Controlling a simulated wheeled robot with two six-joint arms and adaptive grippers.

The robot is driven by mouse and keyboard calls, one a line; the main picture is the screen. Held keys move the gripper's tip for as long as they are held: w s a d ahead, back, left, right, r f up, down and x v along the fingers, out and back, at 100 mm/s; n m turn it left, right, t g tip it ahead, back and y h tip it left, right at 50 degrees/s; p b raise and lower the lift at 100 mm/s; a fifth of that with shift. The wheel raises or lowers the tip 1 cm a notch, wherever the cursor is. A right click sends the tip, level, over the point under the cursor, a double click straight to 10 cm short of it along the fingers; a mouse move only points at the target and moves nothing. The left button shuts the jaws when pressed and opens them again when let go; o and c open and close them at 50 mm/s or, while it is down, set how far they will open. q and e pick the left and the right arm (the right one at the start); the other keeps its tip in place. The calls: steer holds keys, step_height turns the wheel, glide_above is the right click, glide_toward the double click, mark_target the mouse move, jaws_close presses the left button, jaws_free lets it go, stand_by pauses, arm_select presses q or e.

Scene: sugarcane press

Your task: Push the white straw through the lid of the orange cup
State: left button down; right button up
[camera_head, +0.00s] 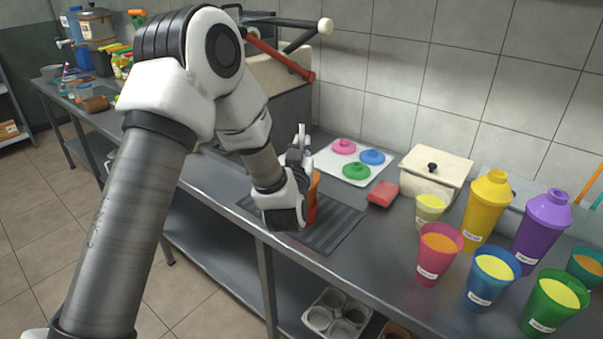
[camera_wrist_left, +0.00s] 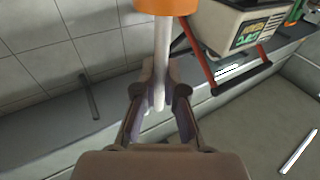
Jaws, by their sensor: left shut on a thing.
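The orange cup (camera_head: 314,191) stands on the dark ribbed mat, mostly hidden behind my left wrist in the head view. Its orange edge also shows at the top of the left wrist view (camera_wrist_left: 164,6). The white straw (camera_wrist_left: 163,45) runs from that orange edge to between the fingers of my left gripper (camera_wrist_left: 156,92). My left gripper (camera_head: 300,158) is shut on the straw, close beside the cup. Whether the straw passes through the lid cannot be told, as the lid is hidden. My right gripper is in neither view.
A white tray (camera_head: 325,166) with pink, blue and green lids lies behind the mat (camera_head: 341,234). A red block (camera_head: 383,193) and a lidded white box (camera_head: 437,165) stand to the right, near several coloured cups. The press (camera_head: 275,75) is at the back.

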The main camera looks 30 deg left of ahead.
mark_target(301, 127)
arm_select(q)
step_height(301, 127, down, 2)
steer(key=shift+f+b, duration=0.15)
steer(key=shift+b, duration=0.65)
steer(key=c, duration=1.2)
jaws_free()
step_height(301, 127, up, 7)
steer(key=p, duration=0.5)
